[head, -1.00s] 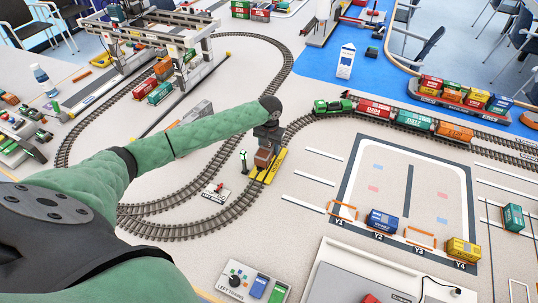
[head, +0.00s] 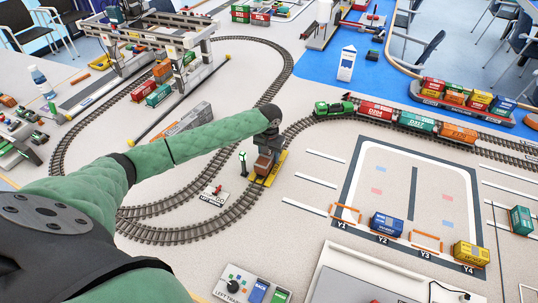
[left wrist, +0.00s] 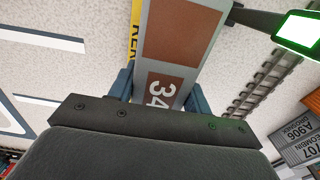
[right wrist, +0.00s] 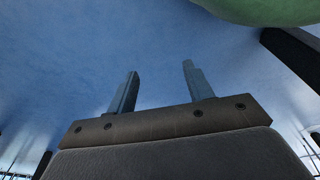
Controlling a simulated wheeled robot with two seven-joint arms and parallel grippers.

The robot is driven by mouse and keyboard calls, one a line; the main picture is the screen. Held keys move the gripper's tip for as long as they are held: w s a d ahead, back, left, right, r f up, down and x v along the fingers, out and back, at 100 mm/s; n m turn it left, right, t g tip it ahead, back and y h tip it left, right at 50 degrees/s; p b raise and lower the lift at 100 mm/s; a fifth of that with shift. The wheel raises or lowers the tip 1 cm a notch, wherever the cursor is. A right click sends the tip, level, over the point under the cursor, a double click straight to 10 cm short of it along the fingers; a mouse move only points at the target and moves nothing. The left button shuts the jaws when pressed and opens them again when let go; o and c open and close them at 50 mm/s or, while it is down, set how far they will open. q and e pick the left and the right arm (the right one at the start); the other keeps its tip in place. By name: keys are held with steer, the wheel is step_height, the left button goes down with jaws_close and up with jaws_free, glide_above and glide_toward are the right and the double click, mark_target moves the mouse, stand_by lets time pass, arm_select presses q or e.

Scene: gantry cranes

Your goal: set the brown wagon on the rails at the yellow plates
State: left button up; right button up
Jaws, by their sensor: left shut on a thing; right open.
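The brown wagon (head: 263,166) is under my left gripper (head: 268,148) in the head view, at the yellow plates (head: 281,159) beside the rails (head: 240,205). In the left wrist view the wagon's top (left wrist: 183,32) shows brown panels, a grey frame and a white "34". The left fingers (left wrist: 158,90) are shut on its two sides. A strip of yellow plate (left wrist: 135,15) shows beside it. Whether its wheels touch the rails is hidden. My right gripper (right wrist: 160,75) is open and empty in the right wrist view, away from the track.
A signal post (head: 243,160) stands left of the wagon; its lit green head (left wrist: 298,32) is close in the left wrist view. A green locomotive (head: 333,107) with several container wagons stands further along the track. Grey containers (head: 190,118) lie behind my left arm.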

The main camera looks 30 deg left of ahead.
arm_select(q)
steer(key=o, duration=1.1)
arm_select(e)
steer(key=shift+d, duration=0.1)
arm_select(q)
steer(key=shift+r, duration=0.1)
arm_select(e)
steer(key=shift+f, duration=0.15)
arm_select(q)
steer(key=shift+r, duration=0.35)
step_height(320, 180, up, 10)
steer(key=b, duration=0.3)
steer(key=shift+r, duration=0.7)
arm_select(e)
step_height(320, 180, up, 7)
steer(key=w+a, duration=0.2)
steer(key=shift+w+a, duration=0.25)
steer(key=shift+a, duration=0.1)
steer(key=shift+w, duration=0.1)
arm_select(q)
steer(key=shift+f, duration=0.15)
